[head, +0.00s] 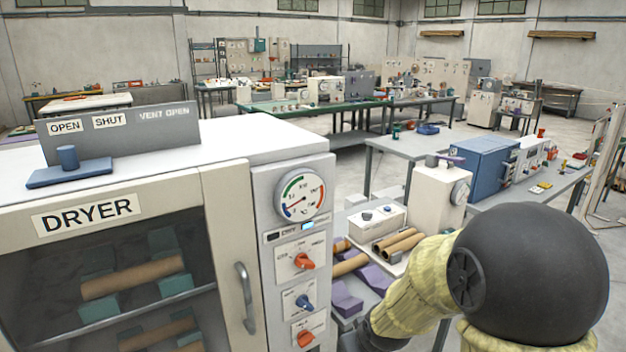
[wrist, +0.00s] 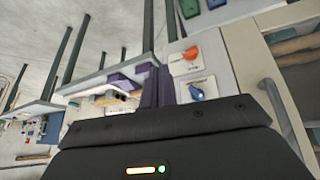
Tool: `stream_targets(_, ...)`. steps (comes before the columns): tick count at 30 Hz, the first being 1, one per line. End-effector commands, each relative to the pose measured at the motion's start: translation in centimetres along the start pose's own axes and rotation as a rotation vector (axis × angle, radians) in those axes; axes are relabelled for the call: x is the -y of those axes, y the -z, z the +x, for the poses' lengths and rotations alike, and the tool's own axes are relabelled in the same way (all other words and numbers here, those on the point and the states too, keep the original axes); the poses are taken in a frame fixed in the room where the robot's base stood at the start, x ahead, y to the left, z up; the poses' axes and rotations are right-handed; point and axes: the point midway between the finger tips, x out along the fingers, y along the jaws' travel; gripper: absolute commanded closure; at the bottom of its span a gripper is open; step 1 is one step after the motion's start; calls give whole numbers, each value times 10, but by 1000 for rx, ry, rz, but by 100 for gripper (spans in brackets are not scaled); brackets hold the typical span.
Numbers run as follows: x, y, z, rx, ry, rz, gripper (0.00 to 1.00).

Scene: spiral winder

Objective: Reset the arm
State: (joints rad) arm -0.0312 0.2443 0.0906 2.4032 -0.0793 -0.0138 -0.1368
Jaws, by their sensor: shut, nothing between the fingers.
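My gripper (wrist: 158,82) shows in the wrist view with its two dark fingers together and nothing between them. It points toward the front of the dryer's control panel, near the blue knob (wrist: 197,92) and the orange knob (wrist: 190,53). In the head view my arm comes in at the lower right, in a yellowish sleeve with a large black joint, and bends down to the left. The fingers are not visible there. The dryer (head: 150,190) stands at the left with its door shut. Brown tubes lie on racks behind its dark window.
A dial (head: 299,195) and several knobs are on the dryer panel, beside the door handle (head: 245,298). Brown tubes (head: 398,243) and purple blocks (head: 347,299) lie right of it. A white machine (head: 436,200) and a blue machine (head: 483,168) stand behind my arm.

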Motion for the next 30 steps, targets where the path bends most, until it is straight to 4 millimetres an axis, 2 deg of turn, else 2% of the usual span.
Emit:
stream_targets(1,-8,-16,-21,47,-14,57,100)
stream_targets(3,-13,-43,-44,123,-25,140,100)
stream_targets(6,-16,-76,-70,211,-34,241,100)
stream_targets(8,-16,-90,-80,248,-35,284,100)
stream_targets(12,-14,-102,-88,284,-35,322,100)
stream_targets(18,-14,-102,-87,284,-35,320,98)
stream_targets(28,-15,-101,-82,275,-37,310,33)
stream_targets(30,-18,-99,-73,258,-42,292,33)
